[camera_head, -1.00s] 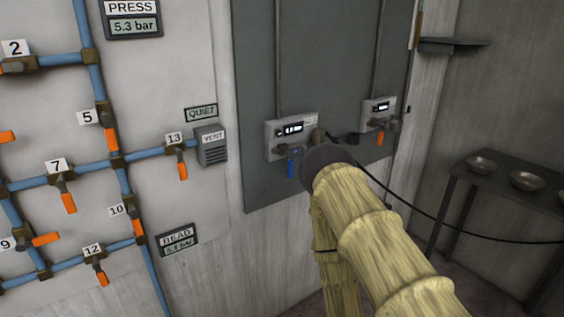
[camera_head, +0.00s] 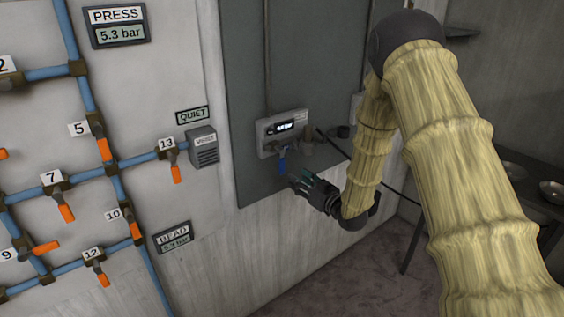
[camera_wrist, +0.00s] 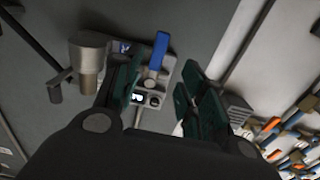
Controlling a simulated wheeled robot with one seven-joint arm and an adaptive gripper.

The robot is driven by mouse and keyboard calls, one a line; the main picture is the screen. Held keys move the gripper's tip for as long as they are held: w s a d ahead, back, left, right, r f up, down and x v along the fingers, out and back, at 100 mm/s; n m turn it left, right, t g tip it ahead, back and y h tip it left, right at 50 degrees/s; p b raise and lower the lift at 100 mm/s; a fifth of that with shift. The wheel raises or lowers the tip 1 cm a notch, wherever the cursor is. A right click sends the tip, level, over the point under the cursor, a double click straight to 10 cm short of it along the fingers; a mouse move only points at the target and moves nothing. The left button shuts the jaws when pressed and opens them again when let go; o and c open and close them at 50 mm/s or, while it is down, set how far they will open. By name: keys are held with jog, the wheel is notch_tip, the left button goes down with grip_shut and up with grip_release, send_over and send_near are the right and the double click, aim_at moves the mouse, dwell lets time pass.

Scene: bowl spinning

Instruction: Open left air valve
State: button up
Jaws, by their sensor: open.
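The left air valve has a blue lever (camera_head: 282,163) hanging down below a grey box with a small lit display (camera_head: 283,132) on the dark wall panel. In the wrist view the blue lever (camera_wrist: 158,52) lies beyond my fingertips, in the gap between them. My gripper (camera_head: 303,184) is just below and to the right of the lever in the head view. In the wrist view my gripper (camera_wrist: 158,88) is open, with its dark green finger pads apart and nothing between them. I see no clear contact with the lever. My arm hides the right valve box in the head view.
A wall of blue pipes (camera_head: 140,158) with several orange-handled valves is on the left. A grey vent box (camera_head: 202,148) is beside the dark panel (camera_head: 240,80). A dark cable hangs from the valve area. Metal bowls (camera_head: 551,191) sit on a rack at the right.

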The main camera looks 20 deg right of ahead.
aim_at(283, 165)
jog(key=p+x, duration=0.1)
jog(key=x, duration=0.2)
jog(key=p+x, duration=0.1)
jog(key=x, duration=0.3)
jog(key=r+p+x, duration=0.1)
jog(key=x, duration=0.3)
jog(key=shift+d, duration=0.15)
grip_shut()
